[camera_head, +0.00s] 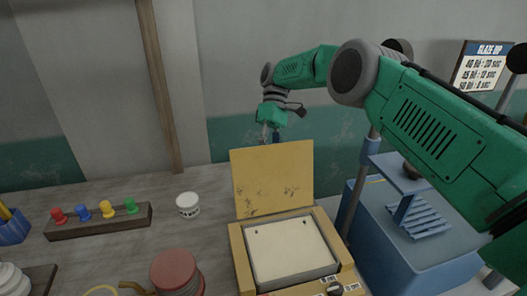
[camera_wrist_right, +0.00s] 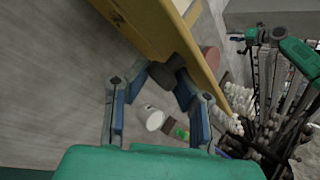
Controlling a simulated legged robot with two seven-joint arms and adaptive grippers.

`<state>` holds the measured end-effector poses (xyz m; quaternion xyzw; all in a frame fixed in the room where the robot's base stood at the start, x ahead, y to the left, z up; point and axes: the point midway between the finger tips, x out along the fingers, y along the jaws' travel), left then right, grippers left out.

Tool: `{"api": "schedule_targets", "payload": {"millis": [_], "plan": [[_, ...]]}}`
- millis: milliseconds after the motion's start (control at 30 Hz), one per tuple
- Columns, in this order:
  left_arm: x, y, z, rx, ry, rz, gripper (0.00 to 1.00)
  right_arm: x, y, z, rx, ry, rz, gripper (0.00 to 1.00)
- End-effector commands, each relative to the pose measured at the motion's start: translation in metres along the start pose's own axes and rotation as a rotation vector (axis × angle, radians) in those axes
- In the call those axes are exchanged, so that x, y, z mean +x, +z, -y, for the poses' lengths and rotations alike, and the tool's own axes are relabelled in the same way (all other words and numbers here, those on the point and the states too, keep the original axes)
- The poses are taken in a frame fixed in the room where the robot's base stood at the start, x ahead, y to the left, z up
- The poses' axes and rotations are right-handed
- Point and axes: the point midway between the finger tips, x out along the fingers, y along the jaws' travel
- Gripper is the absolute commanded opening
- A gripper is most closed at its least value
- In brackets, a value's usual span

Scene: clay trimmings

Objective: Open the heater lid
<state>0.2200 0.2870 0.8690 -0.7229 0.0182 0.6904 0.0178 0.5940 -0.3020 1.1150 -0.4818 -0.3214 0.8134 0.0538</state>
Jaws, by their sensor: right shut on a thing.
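The heater (camera_head: 241,262) is a yellow box with a pale, shallow inside, at the lower middle of the head view. Its yellow lid (camera_head: 272,180) stands raised at the back edge, roughly upright, so the inside is exposed. My right gripper (camera_head: 270,134) is behind the lid's top edge, its fingertips partly hidden there. In the right wrist view, the gripper (camera_wrist_right: 163,78) is shut on a dark knob (camera_wrist_right: 167,72) on the outer face of the lid (camera_wrist_right: 160,30). My left gripper does not show in the head view.
A white jar (camera_head: 188,205) and a rack of coloured pegs (camera_head: 100,220) stand left of the heater. A red-topped round stack (camera_head: 177,272) is close to its left side. A blue machine (camera_head: 415,250) stands to the right.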

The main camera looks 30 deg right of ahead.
Motion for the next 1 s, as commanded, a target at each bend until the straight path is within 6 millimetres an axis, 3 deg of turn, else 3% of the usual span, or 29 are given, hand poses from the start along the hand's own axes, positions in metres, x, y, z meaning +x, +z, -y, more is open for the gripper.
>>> {"api": "schedule_targets", "payload": {"millis": [100,133,200,800,1000], "plan": [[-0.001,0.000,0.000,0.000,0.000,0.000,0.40,-0.008,0.003,0.001,-0.002,0.000,-0.008,0.00],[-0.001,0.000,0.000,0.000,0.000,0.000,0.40,-0.008,0.003,0.001,-0.002,0.000,-0.008,0.23],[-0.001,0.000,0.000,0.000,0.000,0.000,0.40,-0.008,0.002,0.001,-0.003,0.000,-0.008,0.45],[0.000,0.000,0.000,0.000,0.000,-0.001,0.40,-0.002,-0.003,0.006,-0.002,-0.001,0.000,0.45],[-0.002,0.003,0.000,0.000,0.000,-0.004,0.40,-0.016,0.002,0.014,-0.004,-0.002,-0.002,0.45]]}}
